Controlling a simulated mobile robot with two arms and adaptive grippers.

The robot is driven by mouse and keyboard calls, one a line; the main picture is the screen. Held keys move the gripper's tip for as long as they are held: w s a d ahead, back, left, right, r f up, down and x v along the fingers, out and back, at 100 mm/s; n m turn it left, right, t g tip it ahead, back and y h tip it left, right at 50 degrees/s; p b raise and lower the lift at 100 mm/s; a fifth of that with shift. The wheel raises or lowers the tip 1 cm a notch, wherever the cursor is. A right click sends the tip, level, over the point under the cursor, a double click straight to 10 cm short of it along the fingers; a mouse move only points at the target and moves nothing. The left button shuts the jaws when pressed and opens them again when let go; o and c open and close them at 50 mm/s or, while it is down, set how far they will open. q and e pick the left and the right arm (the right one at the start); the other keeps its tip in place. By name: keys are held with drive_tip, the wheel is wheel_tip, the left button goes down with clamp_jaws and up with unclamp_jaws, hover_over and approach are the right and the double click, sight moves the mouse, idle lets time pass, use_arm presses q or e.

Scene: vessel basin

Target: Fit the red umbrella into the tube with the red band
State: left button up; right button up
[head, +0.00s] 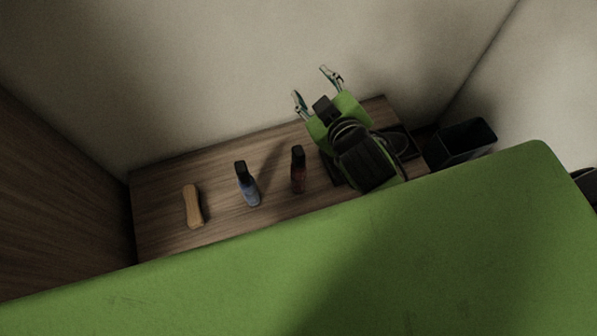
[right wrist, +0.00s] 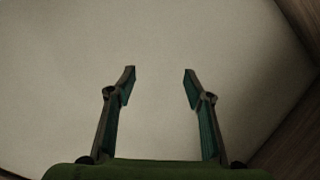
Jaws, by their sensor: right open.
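A small dark red upright thing with a black top (head: 297,172) stands on the wooden surface, left of my right arm. It looks like a bottle, and I cannot tell whether it is the red umbrella. I see no tube with a red band. My right gripper (head: 310,84) is open and empty, above the back of the wooden surface and towards the wall. In the right wrist view its spread fingers (right wrist: 159,75) have only plain wall between them. My arm hides part of the surface behind it. My left gripper is not in view.
On the wooden surface (head: 160,200) are a tan wooden brush-like piece (head: 193,207) and a blue bottle with a dark top (head: 248,186). A dark tray (head: 407,143) lies partly behind my arm. A black open bin (head: 465,146) stands at right. Walls close in the back.

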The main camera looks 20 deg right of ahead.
drive_tip(key=w+a+r+n+t+y, duration=0.2)
drive_tip(key=a+r+n+t+y, duration=0.25)
drive_tip(key=r, duration=0.55)
drive_tip(key=w+a+r+n+t+y, duration=0.1)
drive_tip(key=a+r+n+t+y, duration=0.1)
drive_tip(key=a+r+n+y, duration=0.5)
drive_tip(key=s+a+r+n+g+y, duration=0.6)
drive_tip(key=a+r+n+y, duration=0.3)
drive_tip(key=n, duration=0.3)
drive_tip(key=s+a+f+n+g+h, duration=0.1)
drive_tip(key=s+a+f+n+g, duration=0.8)
drive_tip(key=n+g, duration=0.75)
drive_tip(key=n+t+h, duration=0.2)
drive_tip(key=n+h, duration=0.6)
drive_tip(key=h, duration=1.1)
hover_over(298, 150)
wheel_tip(298, 150, down, 21)
wheel_tip(298, 150, down, 8)
drive_tip(key=shift+s+r+p, duration=0.1)
drive_tip(key=shift+s+p, duration=0.05)
drive_tip(key=shift+p, duration=0.25)
wheel_tip(298, 150, down, 5)
drive_tip(key=shift+r+p, duration=0.1)
drive_tip(key=shift+p, duration=0.5)
drive_tip(key=shift+f, duration=0.55)
clamp_jaws()
